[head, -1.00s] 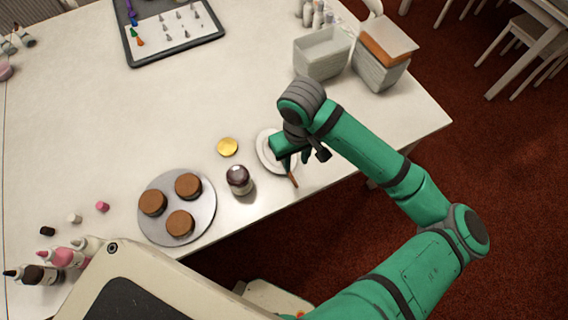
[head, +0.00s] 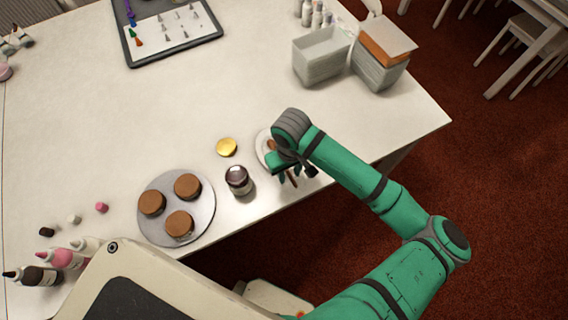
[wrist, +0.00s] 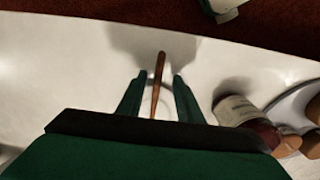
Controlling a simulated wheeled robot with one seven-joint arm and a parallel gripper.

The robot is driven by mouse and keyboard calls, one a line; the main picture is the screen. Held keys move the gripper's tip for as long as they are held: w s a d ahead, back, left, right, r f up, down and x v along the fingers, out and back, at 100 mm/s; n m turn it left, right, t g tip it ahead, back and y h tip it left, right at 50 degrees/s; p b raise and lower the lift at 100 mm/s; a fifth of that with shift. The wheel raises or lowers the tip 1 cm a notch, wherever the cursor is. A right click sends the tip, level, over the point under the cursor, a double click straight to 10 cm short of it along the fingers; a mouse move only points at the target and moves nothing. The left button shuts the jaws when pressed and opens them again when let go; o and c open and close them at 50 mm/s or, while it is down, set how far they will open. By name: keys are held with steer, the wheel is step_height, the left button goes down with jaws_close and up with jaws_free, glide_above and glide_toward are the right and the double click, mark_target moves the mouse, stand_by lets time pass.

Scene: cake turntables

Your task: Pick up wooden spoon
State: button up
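The wooden spoon (head: 271,146) rests on a small white plate (head: 260,143), its bowl end over the plate and its handle pointing to the table's front edge. In the wrist view the brown spoon handle (wrist: 158,82) runs between the two green fingers. My gripper (head: 287,175) is over the handle near the front edge. It also shows in the wrist view (wrist: 160,75), open, with a gap on both sides of the handle. My gripper hides part of the handle in the head view.
A round tray (head: 205,222) with brown cakes is further left. A grey bin (head: 318,68) stands at the back right. The table middle is clear.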

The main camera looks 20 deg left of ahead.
steer(key=shift+d+f, duration=0.1)
steer(key=shift+f, duration=0.1)
jaws_close()
step_height(320, 180, up, 10)
stand_by(0.6)
steer(key=shift+w, duration=0.1)
